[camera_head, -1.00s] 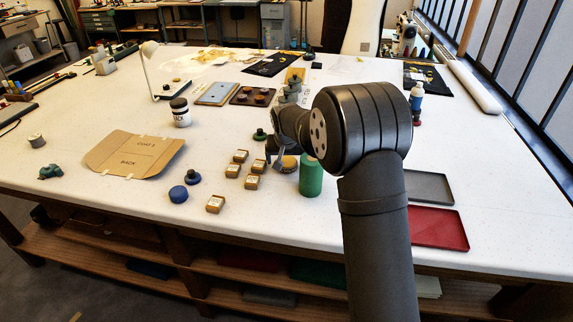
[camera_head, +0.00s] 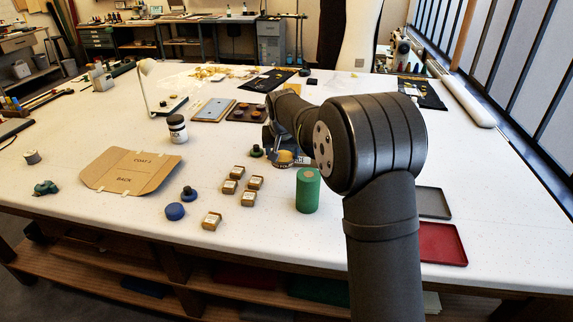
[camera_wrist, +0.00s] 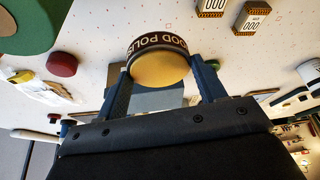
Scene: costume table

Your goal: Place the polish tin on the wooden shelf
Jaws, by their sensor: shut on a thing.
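The polish tin (camera_head: 284,158) has a yellow-orange lid and a dark lettered side. In the wrist view the tin (camera_wrist: 160,68) sits between both fingers, its lettering partly readable as "OOD POL". My gripper (camera_wrist: 163,82) is shut on it. In the head view my gripper (camera_head: 281,150) holds the tin to the left of the green cylinder, partly hidden by my arm. A wooden shelf (camera_head: 95,270) runs under the tabletop along the front; my arm hides part of it.
A green cylinder (camera_head: 308,190) stands close to the tin. Several small labelled boxes (camera_head: 229,187) and a blue lid (camera_head: 175,211) are to the left. A red tray (camera_head: 440,243) and grey tray (camera_head: 433,202) lie at right. The table edge overhangs the shelf, which bears dark folded items.

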